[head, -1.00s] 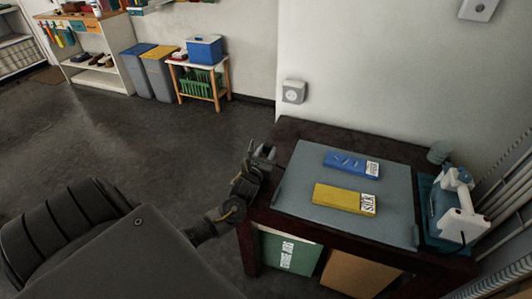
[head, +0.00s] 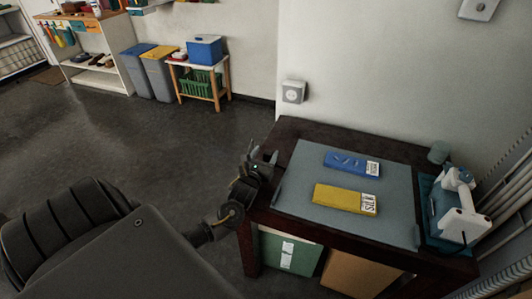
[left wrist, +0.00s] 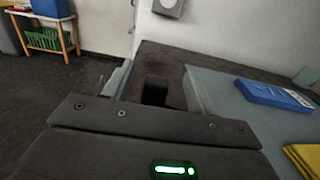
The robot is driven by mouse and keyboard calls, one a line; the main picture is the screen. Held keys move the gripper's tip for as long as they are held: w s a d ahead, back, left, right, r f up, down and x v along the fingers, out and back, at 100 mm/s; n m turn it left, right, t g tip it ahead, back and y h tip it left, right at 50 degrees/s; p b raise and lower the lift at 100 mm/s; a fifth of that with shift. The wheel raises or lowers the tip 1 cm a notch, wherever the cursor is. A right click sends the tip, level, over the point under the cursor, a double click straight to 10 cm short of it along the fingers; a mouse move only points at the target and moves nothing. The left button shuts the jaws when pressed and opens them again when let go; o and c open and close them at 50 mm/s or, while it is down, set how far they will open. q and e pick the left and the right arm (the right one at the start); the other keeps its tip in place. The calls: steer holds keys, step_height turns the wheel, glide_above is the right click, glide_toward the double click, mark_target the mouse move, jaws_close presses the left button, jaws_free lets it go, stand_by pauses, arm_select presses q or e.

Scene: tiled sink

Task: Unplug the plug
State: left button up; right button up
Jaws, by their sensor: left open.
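A grey wall socket box (head: 293,92) with a round pale face is on the white wall, just beyond the table's back left corner. I cannot tell a separate plug from the socket face at this size. In the left wrist view the lower part of the box (left wrist: 167,7) shows at the top edge. My left gripper (head: 263,157) is open and empty beside the table's left edge, nearer to me and below the socket, apart from it. Its two fingers also show in the left wrist view (left wrist: 157,88), pointing toward the wall. My right gripper is not in view.
The dark table (head: 300,130) carries a grey mat (head: 300,165) with a blue box (head: 345,162) and a yellow box (head: 335,198). A white iron-like appliance (head: 462,220) stands at right. Bins and a small wooden stand are far left. Open floor lies left of the table.

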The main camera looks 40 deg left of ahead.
arm_select(q)
steer(key=v, duration=0.9)
steer(key=shift+s+d+r, duration=0.1)
steer(key=shift+s, duration=0.25)
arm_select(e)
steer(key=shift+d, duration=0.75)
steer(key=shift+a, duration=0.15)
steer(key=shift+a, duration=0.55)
